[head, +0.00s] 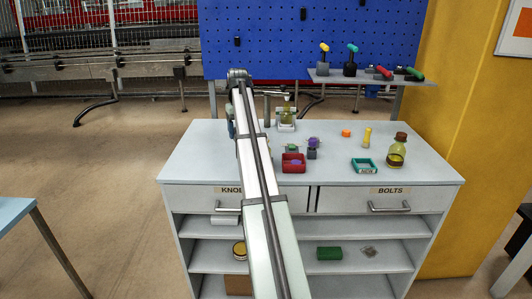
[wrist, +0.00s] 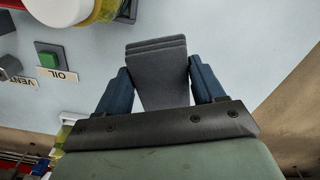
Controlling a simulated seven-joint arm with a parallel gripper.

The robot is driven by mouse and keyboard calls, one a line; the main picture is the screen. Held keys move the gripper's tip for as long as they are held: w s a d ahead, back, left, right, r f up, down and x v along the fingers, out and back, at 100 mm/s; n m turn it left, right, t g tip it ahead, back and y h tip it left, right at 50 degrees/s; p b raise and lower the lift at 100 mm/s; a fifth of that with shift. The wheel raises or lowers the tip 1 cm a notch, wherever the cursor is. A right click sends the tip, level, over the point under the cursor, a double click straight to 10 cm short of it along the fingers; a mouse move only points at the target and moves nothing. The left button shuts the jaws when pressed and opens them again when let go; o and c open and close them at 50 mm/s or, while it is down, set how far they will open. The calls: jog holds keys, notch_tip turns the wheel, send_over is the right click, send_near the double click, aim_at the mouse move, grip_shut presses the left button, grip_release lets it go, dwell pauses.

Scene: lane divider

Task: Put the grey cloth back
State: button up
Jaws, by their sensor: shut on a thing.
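The grey cloth (wrist: 158,70) shows in the wrist view as a folded, layered pad between the two blue fingers of my gripper (wrist: 157,82). The fingers are shut on its sides, and its far end sticks out beyond them. Pale worktop lies behind it; I cannot tell how high above it the cloth is. In the head view my arm reaches over the left part of the worktop (head: 335,181) and hides most of the gripper. I cannot make out the cloth there.
In the wrist view, a green button (wrist: 48,60) labelled OIL and a yellow-ringed container (wrist: 75,10) are close on the left.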

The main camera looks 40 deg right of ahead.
jog(key=s+d, duration=0.3)
jog(key=d, duration=0.8)
jog(key=shift+s+a+f, duration=0.1)
jog(key=shift+f, duration=2.15)
jog(key=shift+s+a+f, duration=0.1)
jog(key=shift+f, duration=2.1)
jog(key=shift+f, duration=0.1)
jog(key=o, duration=1)
notch_tip(320, 180, up, 12)
